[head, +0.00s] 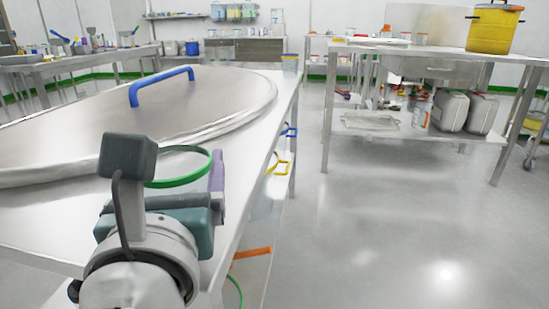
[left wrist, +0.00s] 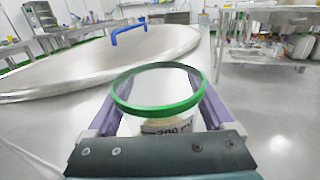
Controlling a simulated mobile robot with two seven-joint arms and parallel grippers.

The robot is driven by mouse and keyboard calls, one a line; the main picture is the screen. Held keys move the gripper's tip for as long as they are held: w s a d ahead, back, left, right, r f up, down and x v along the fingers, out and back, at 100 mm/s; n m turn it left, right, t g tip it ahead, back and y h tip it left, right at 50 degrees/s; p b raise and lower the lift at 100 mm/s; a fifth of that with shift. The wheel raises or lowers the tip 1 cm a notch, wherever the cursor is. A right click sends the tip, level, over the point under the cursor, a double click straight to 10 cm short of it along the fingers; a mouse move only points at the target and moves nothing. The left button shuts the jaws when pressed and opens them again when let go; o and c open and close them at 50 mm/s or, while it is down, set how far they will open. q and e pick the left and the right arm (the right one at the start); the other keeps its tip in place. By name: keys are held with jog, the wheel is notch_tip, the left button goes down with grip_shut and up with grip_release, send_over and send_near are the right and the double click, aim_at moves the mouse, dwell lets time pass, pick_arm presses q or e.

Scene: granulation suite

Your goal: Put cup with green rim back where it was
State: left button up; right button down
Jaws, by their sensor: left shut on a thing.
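The cup with green rim (head: 182,181) is in my left gripper (head: 187,187), over the near part of the steel table (head: 245,133). In the left wrist view the cup (left wrist: 150,111) sits between the two purple fingers of the left gripper (left wrist: 160,106), open top up, with a printed label on its side. The left gripper is shut on it. The arm hides the cup's lower part in the head view, and I cannot tell whether its base touches the tabletop. My right gripper is not in view.
A large round steel lid (head: 185,100) with a blue handle (head: 162,84) covers much of the table. Another table (head: 440,48) holds a yellow pot (head: 494,29). The floor between is clear.

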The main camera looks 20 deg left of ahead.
pick_arm(q)
jog(key=shift+f, duration=0.1)
jog(key=o, duration=1.1)
jog(key=shift+r, duration=0.2)
jog(key=p+v, duration=0.1)
jog(key=v, duration=1.1)
jog(key=shift+s, duration=0.1)
